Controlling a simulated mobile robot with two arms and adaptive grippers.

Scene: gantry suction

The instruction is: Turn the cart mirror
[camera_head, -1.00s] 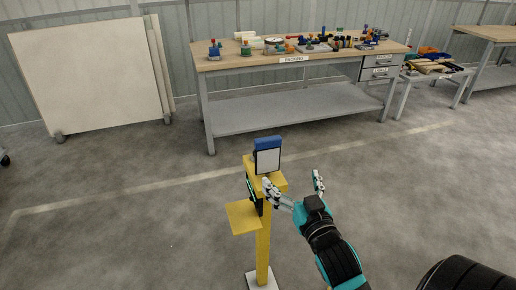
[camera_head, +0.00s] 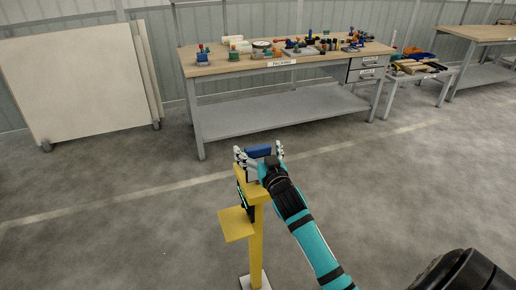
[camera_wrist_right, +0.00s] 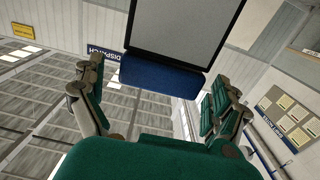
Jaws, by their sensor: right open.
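The cart mirror, a panel with a blue back part (camera_head: 258,151), stands on top of a yellow post (camera_head: 256,245). In the right wrist view its grey face with a dark frame (camera_wrist_right: 185,30) and its blue part (camera_wrist_right: 160,77) fill the top middle. My right gripper (camera_head: 260,150) is open, with one finger on either side of the mirror. In the right wrist view its fingers (camera_wrist_right: 158,75) are spread and appear apart from the mirror. The gripper hides most of the panel in the head view. My left gripper is not in view.
A yellow shelf plate (camera_head: 237,224) juts from the post's left side. The post stands on a white base. A packing bench (camera_head: 290,120) loaded with small objects stands behind. Large pale panels (camera_head: 70,85) lean at the left. The floor around the post is clear.

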